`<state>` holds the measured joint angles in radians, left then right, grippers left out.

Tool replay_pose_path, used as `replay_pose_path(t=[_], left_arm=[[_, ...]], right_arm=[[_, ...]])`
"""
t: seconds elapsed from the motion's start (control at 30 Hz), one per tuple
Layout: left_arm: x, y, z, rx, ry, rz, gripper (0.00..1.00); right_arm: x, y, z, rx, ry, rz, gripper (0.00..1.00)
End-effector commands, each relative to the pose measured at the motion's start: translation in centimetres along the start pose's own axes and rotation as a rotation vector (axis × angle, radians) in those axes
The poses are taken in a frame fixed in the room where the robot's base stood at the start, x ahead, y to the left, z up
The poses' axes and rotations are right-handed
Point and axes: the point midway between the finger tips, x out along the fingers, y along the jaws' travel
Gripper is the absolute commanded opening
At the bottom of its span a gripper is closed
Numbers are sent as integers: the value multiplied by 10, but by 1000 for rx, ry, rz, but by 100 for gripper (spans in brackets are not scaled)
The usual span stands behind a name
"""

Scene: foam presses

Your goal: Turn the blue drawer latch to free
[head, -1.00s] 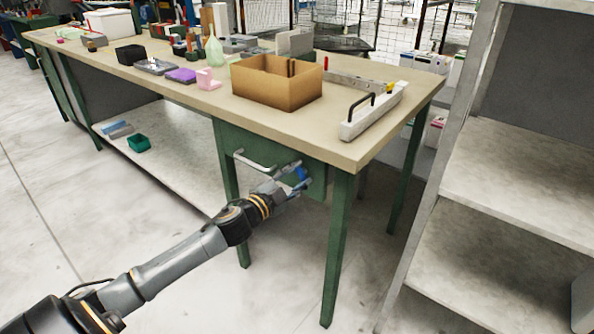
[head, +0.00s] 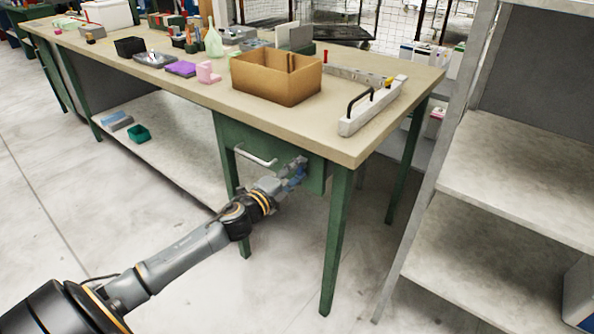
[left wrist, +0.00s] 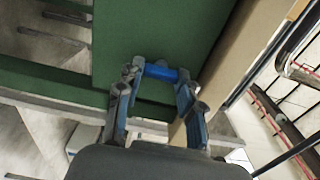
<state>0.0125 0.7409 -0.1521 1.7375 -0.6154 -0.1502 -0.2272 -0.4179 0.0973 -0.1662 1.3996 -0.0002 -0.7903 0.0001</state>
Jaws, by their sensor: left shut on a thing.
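The green drawer (head: 262,146) sits under the right end of the workbench, with a pale bar handle (head: 255,157) on its front. The blue latch (left wrist: 161,72) shows in the left wrist view as a short bar lying across the picture against the green drawer front. My left gripper (head: 296,172) is at the drawer front, right of the handle. In the left wrist view its fingers (left wrist: 160,82) stand on either side of the latch, shut on its two ends. In the head view the fingers mostly hide the latch. My right gripper is not in view.
On the workbench (head: 215,98) stand a cardboard box (head: 277,84), a white block with a black handle (head: 371,107) and several small items. A green table leg (head: 337,240) is close to the right of my gripper. A grey shelf unit (head: 520,160) stands at right.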

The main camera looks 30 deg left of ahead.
Motion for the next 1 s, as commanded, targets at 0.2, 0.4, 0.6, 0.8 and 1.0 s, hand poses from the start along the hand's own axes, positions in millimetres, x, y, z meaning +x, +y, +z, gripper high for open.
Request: replay_pose_path(t=[0.2,0.4,0.6,0.8,1.0], left_arm=[[0,0,-1,15,2,0,6],[0,1,-1,15,3,1,6],[0,1,-1,14,2,1,60],[0,0,0,13,1,1,60],[-5,1,-1,12,2,2,60]], right_arm=[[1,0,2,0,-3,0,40],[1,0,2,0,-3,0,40],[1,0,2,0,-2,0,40],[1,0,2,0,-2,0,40],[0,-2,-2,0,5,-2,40]])
